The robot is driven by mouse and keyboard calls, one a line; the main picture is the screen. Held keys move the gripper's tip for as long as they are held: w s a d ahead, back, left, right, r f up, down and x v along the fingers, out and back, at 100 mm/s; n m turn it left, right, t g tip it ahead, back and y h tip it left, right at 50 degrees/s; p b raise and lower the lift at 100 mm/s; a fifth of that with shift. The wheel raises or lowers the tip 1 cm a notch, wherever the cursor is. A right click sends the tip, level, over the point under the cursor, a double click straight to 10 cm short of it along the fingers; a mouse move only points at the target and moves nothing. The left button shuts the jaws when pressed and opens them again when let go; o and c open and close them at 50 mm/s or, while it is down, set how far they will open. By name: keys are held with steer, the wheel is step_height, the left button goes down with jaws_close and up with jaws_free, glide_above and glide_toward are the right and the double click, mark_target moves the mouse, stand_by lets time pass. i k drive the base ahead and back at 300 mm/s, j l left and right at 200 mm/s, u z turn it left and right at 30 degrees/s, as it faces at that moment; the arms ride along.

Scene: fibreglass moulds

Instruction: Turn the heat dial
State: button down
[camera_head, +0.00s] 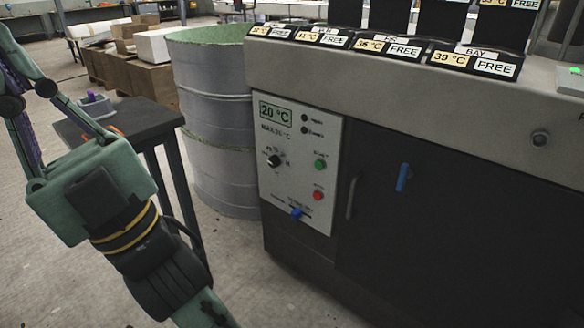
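The heat dial (273,161) is a small black knob with a light pointer mark on the pale control panel (265,205), at the front left of the grey machine (400,95). A scale is printed around it, too small to read. The green display (275,113) above it reads 20 °C, and the line below seems to read MAX 36 °C. My arm is on the left, well apart from the panel.
A blue handle (403,177) is further right. A grey drum (215,130) and a dark table (135,118) stand left. Temperature labels line the machine's top.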

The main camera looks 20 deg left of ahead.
mark_target(274, 162)
steer(key=i+j+u, duration=0.15)
steer(key=j+u, duration=0.2)
steer(key=i+j+u, duration=0.2)
steer(key=u, duration=0.15)
